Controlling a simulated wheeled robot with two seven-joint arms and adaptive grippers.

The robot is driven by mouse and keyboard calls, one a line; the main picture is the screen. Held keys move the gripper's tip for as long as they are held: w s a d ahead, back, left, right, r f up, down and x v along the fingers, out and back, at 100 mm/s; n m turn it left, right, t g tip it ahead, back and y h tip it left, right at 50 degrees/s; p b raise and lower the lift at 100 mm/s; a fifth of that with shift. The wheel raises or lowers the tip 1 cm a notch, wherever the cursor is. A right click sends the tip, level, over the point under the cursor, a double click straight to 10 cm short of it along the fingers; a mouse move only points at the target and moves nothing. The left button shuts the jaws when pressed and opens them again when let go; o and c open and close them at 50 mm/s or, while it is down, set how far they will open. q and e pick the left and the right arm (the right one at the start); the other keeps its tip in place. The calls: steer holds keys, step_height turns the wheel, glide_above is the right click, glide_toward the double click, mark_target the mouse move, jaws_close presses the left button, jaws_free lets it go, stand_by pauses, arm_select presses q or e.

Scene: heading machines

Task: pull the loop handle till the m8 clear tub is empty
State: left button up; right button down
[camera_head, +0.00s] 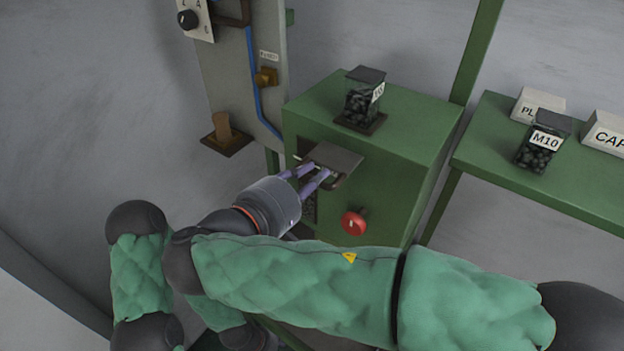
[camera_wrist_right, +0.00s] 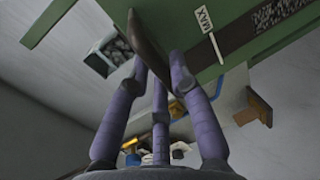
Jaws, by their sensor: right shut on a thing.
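The clear tub (camera_head: 360,103) with a dark lid stands upright on top of the green machine (camera_head: 400,125). It holds dark pieces, and its small white label is hard to read. The loop handle (camera_wrist_right: 148,40) shows as a dark brown curved bar at the machine's front in the right wrist view. My right gripper (camera_head: 322,177) is shut on it with its purple fingers, which also show in the wrist view (camera_wrist_right: 160,75). In the head view, the fingers partly hide the handle below a dark flat plate (camera_head: 334,157). My left gripper is not in view.
A red knob (camera_head: 353,222) sits on the machine's front, right of my gripper. A grey panel (camera_head: 240,80) with a blue cable stands left. The green side table (camera_head: 500,150) bears an M10 tub (camera_head: 538,152) and white labelled blocks. My right arm crosses the foreground.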

steer(key=shift+w+d+f, duration=0.1)
steer(key=shift+w+f, duration=0.05)
steer(key=shift+f, duration=0.1)
steer(key=c, duration=1.1)
jaws_free()
steer(key=shift+s+a, duration=0.2)
steer(key=shift+w, duration=0.1)
steer(key=shift+w+d+r, duration=0.1)
steer(key=v, duration=1.2)
